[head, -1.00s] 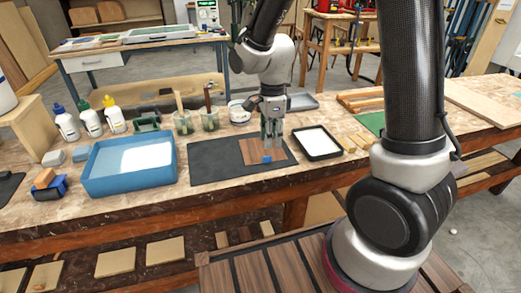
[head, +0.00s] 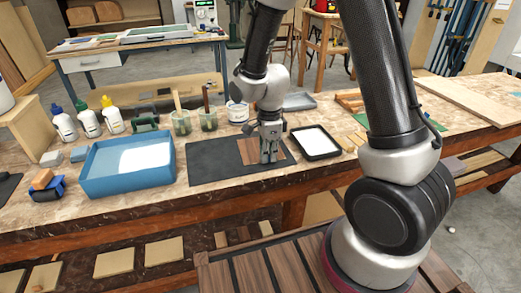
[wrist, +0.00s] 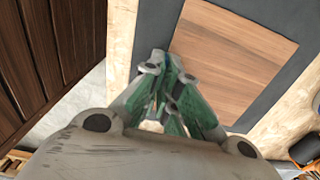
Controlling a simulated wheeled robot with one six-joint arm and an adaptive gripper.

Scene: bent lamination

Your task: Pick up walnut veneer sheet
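The walnut veneer sheet (head: 251,152) is a thin brown square lying flat on a dark mat (head: 210,167) on the workbench. It also shows large in the wrist view (wrist: 235,50). My gripper (head: 268,159) points down at the sheet's front part, and its fingers cover some of the sheet. In the wrist view the green-padded fingers (wrist: 166,65) come close together by the sheet's edge and corner. The small gap between the tips and any contact with the sheet are unclear. The blue piece at the sheet's front edge is hidden behind my fingers.
A blue tray (head: 95,172) with white contents stands left of the mat. A black tray (head: 316,143) with a white inside is close on the right. Brush jars (head: 181,122), glue bottles (head: 88,120) and a white pot (head: 237,112) stand behind.

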